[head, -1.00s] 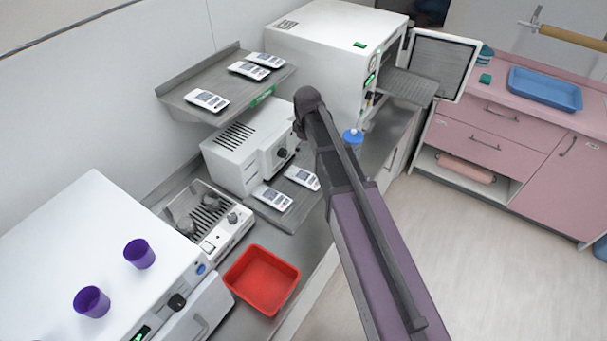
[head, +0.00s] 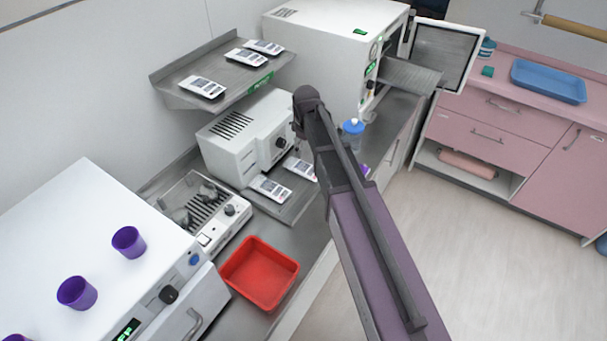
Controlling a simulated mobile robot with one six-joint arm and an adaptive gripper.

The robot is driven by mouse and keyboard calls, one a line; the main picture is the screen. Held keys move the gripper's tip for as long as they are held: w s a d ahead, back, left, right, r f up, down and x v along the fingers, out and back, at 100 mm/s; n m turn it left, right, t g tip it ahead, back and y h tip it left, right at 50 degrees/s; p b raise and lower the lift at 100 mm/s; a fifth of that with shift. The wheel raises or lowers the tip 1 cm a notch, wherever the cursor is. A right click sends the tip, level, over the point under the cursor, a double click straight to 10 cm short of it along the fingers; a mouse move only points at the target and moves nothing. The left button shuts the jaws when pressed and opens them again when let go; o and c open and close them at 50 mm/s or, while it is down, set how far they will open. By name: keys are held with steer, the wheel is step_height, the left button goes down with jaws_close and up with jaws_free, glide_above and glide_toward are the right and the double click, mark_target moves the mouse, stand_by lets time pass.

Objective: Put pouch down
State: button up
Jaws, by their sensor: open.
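Two flat white pouches with grey printed panels lie on the low grey tray in front of the white sealer-like box (head: 244,140): one pouch (head: 270,187) at the left, the other pouch (head: 299,169) close beside my arm. Three similar pouches lie on the steel wall shelf (head: 180,72): one at the front (head: 202,87), one farther back (head: 246,57) and one at the back (head: 264,46). My arm reaches from the lower right up over the counter. Its far end hides my gripper, so I see no fingers and no grip on a pouch.
A red bin (head: 259,273) stands on the counter's front edge. Purple cups (head: 129,242) stand on the white machine (head: 70,235) at left. A blue-capped bottle (head: 353,134) is right of my arm. A steriliser (head: 335,50) with open door (head: 442,57) stands behind.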

steer(key=b, duration=0.4)
glide_above(305, 167)
steer(key=shift+s+f, duration=0.15)
steer(key=shift+f, duration=0.95)
steer(key=shift+s+f, duration=0.1)
steer(key=shift+f, duration=0.95)
steer(key=shift+f, duration=0.1)
steer(key=shift+w+f+b, duration=0.15)
steer(key=shift+f+b, duration=2.35)
steer(key=c, duration=0.9)
steer(key=shift+o, duration=0.2)
steer(key=shift+r, duration=0.25)
step_height(305, 167, up, 4)
steer(key=p, duration=0.4)
steer(key=shift+f, duration=0.15)
steer(key=s+p, duration=0.1)
steer(key=s, duration=1.5)
steer(key=shift+r, duration=0.45)
